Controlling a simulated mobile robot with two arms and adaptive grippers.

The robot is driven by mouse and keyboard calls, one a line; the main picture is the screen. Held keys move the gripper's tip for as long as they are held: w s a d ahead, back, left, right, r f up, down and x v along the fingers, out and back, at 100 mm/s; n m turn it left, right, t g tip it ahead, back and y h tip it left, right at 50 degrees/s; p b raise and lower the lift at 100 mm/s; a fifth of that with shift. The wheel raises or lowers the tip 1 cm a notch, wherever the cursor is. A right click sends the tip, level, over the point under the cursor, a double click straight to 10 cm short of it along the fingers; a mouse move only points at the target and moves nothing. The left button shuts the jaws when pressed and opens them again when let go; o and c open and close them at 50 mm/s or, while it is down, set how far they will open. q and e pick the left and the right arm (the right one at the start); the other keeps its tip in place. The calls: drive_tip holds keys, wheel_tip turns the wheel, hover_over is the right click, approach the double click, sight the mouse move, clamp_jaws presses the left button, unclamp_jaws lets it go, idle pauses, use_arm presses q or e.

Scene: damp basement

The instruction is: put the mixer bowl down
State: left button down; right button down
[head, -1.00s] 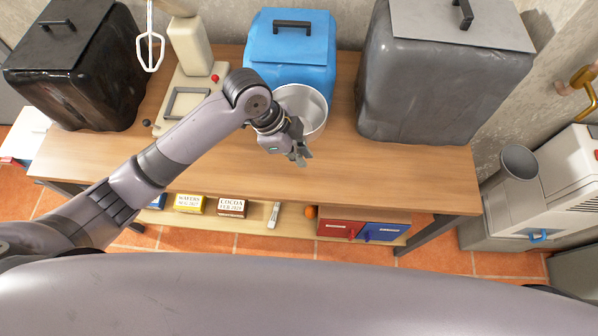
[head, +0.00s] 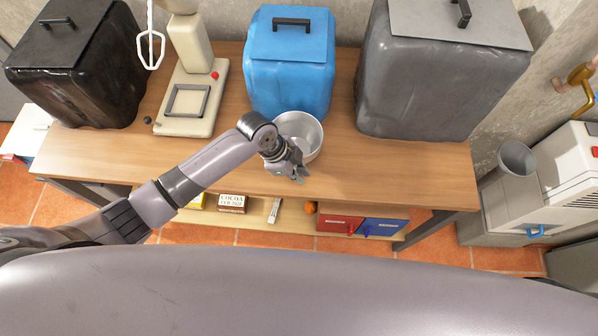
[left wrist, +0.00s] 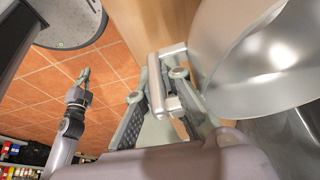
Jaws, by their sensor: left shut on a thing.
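The mixer bowl (head: 310,134) is a shiny metal bowl, upright, over the wooden bench in front of the blue bin. My left gripper (head: 300,175) is at its near side. In the left wrist view the bowl (left wrist: 270,60) fills the right, and my left gripper (left wrist: 165,95) is shut on its metal handle bar. I cannot tell whether the bowl's base touches the bench. The beige mixer (head: 196,68) stands to the left, with an empty square frame on its base and a white beater (head: 150,48). My right gripper (left wrist: 84,76) shows small in the left wrist view; its jaws are unclear.
A blue bin (head: 290,70) stands close behind the bowl. The bench top (head: 400,175) is bare to the right and front.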

drive_tip(key=shift+d, duration=0.1)
use_arm(q)
drive_tip(key=shift+f, duration=0.1)
drive_tip(key=c, duration=1.7)
unclamp_jaws()
use_arm(e)
drive_tip(key=shift+d, duration=0.3)
use_arm(q)
drive_tip(key=shift+r, duration=0.3)
drive_tip(key=b+v, duration=0.1)
drive_tip(key=v, duration=1)
drive_tip(key=shift+a+r, duration=0.15)
drive_tip(key=shift+r, duration=0.25)
use_arm(e)
drive_tip(key=shift+a+f, duration=0.25)
drive_tip(key=shift+f, duration=0.25)
